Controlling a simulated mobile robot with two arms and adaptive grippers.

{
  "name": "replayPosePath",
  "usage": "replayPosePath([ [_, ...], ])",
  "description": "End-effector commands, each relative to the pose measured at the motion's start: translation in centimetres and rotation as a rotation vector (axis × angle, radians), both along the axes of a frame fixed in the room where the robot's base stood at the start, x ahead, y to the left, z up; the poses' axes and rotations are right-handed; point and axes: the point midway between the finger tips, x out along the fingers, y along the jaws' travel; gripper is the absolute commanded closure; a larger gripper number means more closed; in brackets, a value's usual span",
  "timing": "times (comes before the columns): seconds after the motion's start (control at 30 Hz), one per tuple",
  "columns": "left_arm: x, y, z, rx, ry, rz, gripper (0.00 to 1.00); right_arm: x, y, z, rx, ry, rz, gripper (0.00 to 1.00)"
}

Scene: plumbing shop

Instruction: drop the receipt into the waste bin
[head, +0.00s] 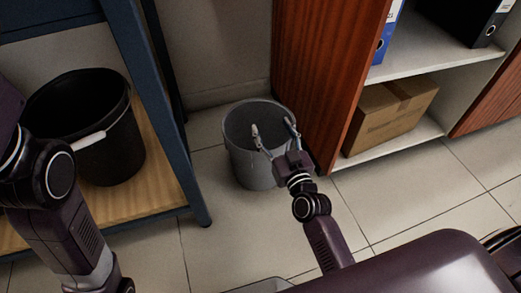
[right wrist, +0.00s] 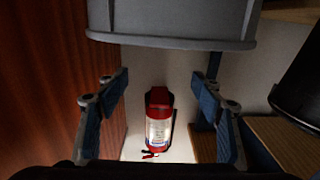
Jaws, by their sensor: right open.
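The grey waste bin (head: 250,170) stands on the tiled floor between a blue shelf post and a wooden cabinet side. My right gripper (head: 270,128) is at the bin's mouth in the head view, its two fingers spread wide. In the right wrist view, the fingers (right wrist: 160,110) are apart with nothing held between them; a grey bin (right wrist: 170,22) fills the top. The receipt is not visible in either view, and the inside of the bin is mostly hidden. My left arm shows at the left of the head view, but its gripper is out of frame.
A black bucket (head: 92,125) stands on a wooden shelf at left. A cardboard box (head: 390,115) and blue binder (head: 388,32) are in the cabinet at right. A red and white cylinder (right wrist: 158,120) shows beyond the fingers. Floor at front right is clear.

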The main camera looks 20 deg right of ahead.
Motion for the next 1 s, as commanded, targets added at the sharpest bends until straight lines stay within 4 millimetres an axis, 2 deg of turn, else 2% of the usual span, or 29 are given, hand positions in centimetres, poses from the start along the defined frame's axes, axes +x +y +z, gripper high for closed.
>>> replayPosePath([
  [0.03, 0.0, 0.0, 0.0, 0.000, 0.000, 0.000, 0.60, -1.1, 0.0, -0.1, -0.001, 0.002, 0.001, 0.39],
  [0.13, 0.0, 0.0, 0.0, 0.000, 0.000, 0.000, 0.60, -2.6, -0.1, -0.1, -0.001, 0.003, 0.001, 0.39],
  [0.33, 0.0, 0.0, 0.0, 0.000, 0.000, 0.000, 0.60, -4.4, -0.2, 0.0, -0.001, 0.001, 0.000, 0.39],
  [1.0, 0.0, 0.0, 0.0, 0.000, -0.001, 0.000, 0.60, -4.7, -0.2, 0.0, 0.000, 0.000, 0.000, 0.39],
])
